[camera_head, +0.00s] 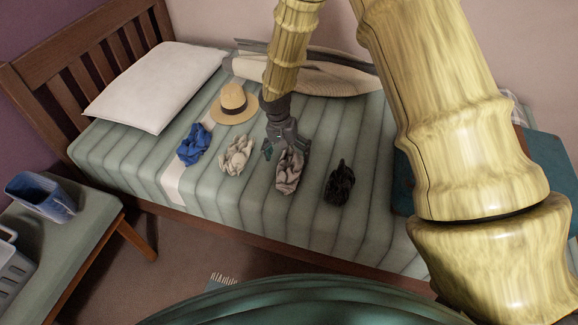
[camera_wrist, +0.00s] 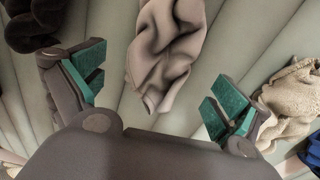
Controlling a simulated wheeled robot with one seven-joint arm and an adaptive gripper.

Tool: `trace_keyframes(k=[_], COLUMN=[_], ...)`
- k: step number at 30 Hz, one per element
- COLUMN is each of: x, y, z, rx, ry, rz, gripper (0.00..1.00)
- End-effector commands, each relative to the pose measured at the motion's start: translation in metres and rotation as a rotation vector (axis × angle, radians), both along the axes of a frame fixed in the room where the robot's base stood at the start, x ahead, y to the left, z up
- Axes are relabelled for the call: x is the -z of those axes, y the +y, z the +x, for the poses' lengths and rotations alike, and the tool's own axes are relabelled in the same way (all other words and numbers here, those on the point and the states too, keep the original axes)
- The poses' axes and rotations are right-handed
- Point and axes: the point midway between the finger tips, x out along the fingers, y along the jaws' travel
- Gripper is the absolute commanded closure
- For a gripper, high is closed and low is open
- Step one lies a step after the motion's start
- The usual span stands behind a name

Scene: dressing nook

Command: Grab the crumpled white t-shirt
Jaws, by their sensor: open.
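A crumpled pale greyish-white cloth (camera_head: 288,178), the closest match for the white t-shirt, lies on the striped bed. In the wrist view the cloth (camera_wrist: 168,50) lies between and beyond the two fingertips. My gripper (camera_head: 284,150) is open above the cloth's far end and partly hides it in the head view. In the wrist view the gripper (camera_wrist: 155,90) has its green-padded fingers spread, with nothing held between them. I cannot tell whether a finger touches the cloth.
A cream knit-like bundle (camera_head: 237,155) and a blue bundle (camera_head: 194,145) lie to the left, a black bundle (camera_head: 339,184) to the right. A straw hat (camera_head: 234,104) and pillow (camera_head: 160,85) are farther back. A bench (camera_head: 75,240) with a blue bin (camera_head: 42,196) stands left.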

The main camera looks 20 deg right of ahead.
Motion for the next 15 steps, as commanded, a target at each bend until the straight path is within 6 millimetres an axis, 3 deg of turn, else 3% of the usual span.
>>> trace_keyframes(k=[7,15], x=[0.03,0.036], y=[-0.006,-0.007], z=[-0.004,-0.003], rx=[0.003,0.003], ry=[0.0,-0.001], rz=[0.0,0.001], gripper=[0.01,0.01])
